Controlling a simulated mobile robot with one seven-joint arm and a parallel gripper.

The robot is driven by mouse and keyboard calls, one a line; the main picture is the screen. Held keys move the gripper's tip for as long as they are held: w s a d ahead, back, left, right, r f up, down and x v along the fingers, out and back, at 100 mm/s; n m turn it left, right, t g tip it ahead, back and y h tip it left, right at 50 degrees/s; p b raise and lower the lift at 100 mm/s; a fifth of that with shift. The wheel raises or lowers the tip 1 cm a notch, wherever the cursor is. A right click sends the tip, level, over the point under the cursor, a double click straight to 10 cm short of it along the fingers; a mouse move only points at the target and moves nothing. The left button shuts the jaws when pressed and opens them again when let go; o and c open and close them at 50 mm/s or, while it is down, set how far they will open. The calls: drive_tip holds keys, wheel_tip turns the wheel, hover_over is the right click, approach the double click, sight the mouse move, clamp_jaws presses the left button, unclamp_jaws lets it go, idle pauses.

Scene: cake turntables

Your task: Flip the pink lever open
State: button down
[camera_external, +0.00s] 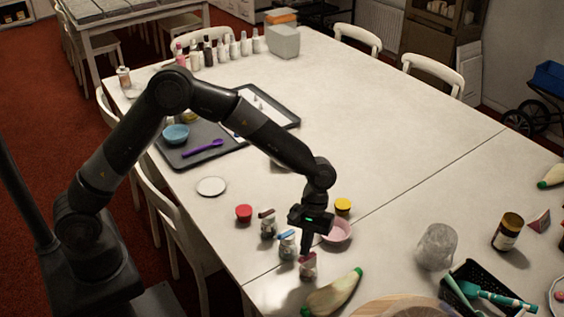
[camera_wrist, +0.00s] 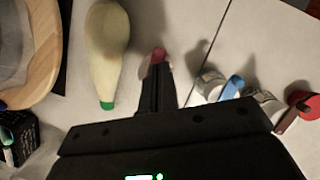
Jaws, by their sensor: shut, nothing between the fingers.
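A small jar with a pink lever (camera_external: 308,259) stands near the table's front edge in the external view. My gripper (camera_external: 305,250) points down right over it, shut and empty. In the wrist view the pink lever (camera_wrist: 157,54) shows just past the tips of my closed fingers (camera_wrist: 157,66). The fingers hide most of its jar, so I cannot tell whether they touch the lever or how far it is raised. A jar with a blue lever (camera_external: 287,236) and one with a brown lever (camera_external: 266,213) stand to the left and behind.
A pink bowl (camera_external: 338,231), a yellow lid (camera_external: 343,205) and a red lid (camera_external: 244,212) are behind. The table's far middle is clear.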

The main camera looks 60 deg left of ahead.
sight(314, 260)
drive_tip(key=shift+s+d+n, duration=0.1)
drive_tip(key=shift+d+n, duration=0.1)
drive_tip(key=shift+n, duration=0.7)
drive_tip(key=shift+s+d+n+t+h, duration=0.15)
drive_tip(key=shift+n+t+h, duration=0.15)
drive_tip(key=shift+n, duration=0.4)
drive_tip(key=shift+w+d+n+t+h, duration=0.15)
drive_tip(key=shift+n+t+h, duration=0.15)
drive_tip(key=shift+n, duration=0.4)
drive_tip(key=shift+d+n+t+h, duration=0.25)
drive_tip(key=shift+n+t, duration=0.15)
drive_tip(key=shift+n, duration=0.75)
drive_tip(key=shift+d+n+t+h, duration=0.2)
drive_tip(key=shift+n+t, duration=0.2)
drive_tip(key=shift+n, duration=0.75)
drive_tip(key=shift+d+n+t, duration=0.2)
drive_tip(key=shift+n+t, duration=0.2)
drive_tip(key=shift+n, duration=0.65)
drive_tip(key=shift+d+n+t, duration=0.2)
drive_tip(key=shift+n+t, duration=0.2)
drive_tip(key=shift+n, duration=0.65)
drive_tip(key=shift+w+d+n+t+y, duration=0.2)
drive_tip(key=shift+n+t, duration=0.1)
drive_tip(key=shift+n, duration=0.45)
drive_tip(key=shift+w+d+n+t+y, duration=0.1)
drive_tip(key=shift+w+n+t, duration=0.15)
drive_tip(key=shift+n, duration=0.5)
drive_tip(key=shift+a, duration=0.2)
drive_tip(key=shift+w+a, duration=0.45)
drive_tip(key=shift+a, duration=0.1)
